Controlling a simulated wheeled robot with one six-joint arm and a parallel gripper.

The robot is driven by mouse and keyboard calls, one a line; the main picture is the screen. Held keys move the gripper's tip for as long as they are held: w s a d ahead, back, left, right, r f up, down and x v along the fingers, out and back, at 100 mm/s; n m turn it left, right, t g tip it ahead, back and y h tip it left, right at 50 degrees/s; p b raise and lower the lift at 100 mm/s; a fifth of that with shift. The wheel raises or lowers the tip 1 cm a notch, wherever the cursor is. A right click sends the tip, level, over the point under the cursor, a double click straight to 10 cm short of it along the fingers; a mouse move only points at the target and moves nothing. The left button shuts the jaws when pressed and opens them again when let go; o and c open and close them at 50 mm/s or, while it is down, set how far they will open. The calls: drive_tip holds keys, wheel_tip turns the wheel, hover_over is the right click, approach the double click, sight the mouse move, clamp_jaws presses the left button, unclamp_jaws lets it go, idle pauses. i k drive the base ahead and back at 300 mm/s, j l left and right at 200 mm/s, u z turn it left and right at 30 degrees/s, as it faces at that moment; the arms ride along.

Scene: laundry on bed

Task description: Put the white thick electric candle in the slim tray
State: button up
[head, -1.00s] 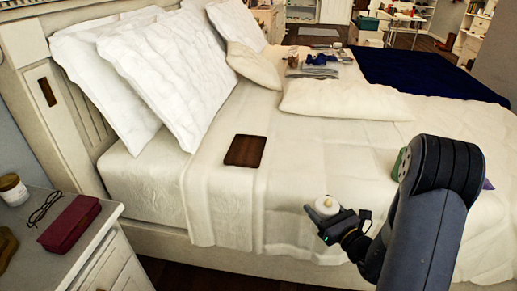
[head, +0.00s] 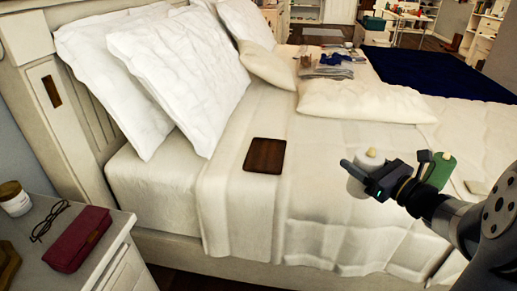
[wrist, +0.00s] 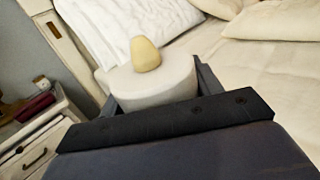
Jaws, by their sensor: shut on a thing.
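The white thick electric candle (head: 367,166) has a small cream flame tip. My gripper (head: 366,178) is shut on it and holds it upright, seemingly above the bed's front right part. In the wrist view the candle (wrist: 150,82) sits between my fingers, its lower part hidden by the gripper. A flat dark brown tray (head: 265,155) lies on the bed, to the left of my gripper and apart from it. I cannot tell if it is the slim tray.
A green cylindrical object (head: 440,170) is just behind my gripper. Pillows (head: 178,75) lean at the headboard. The nightstand (head: 105,248) holds a jar, glasses and a red case (head: 78,238). The bed around the brown tray is clear.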

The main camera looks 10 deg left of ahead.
sight(267, 148)
drive_tip(key=i+j, duration=0.3)
drive_tip(key=j, duration=0.15)
drive_tip(key=i+j, duration=0.3)
drive_tip(key=j, duration=0.15)
drive_tip(key=i+j, duration=0.3)
drive_tip(key=j, duration=0.15)
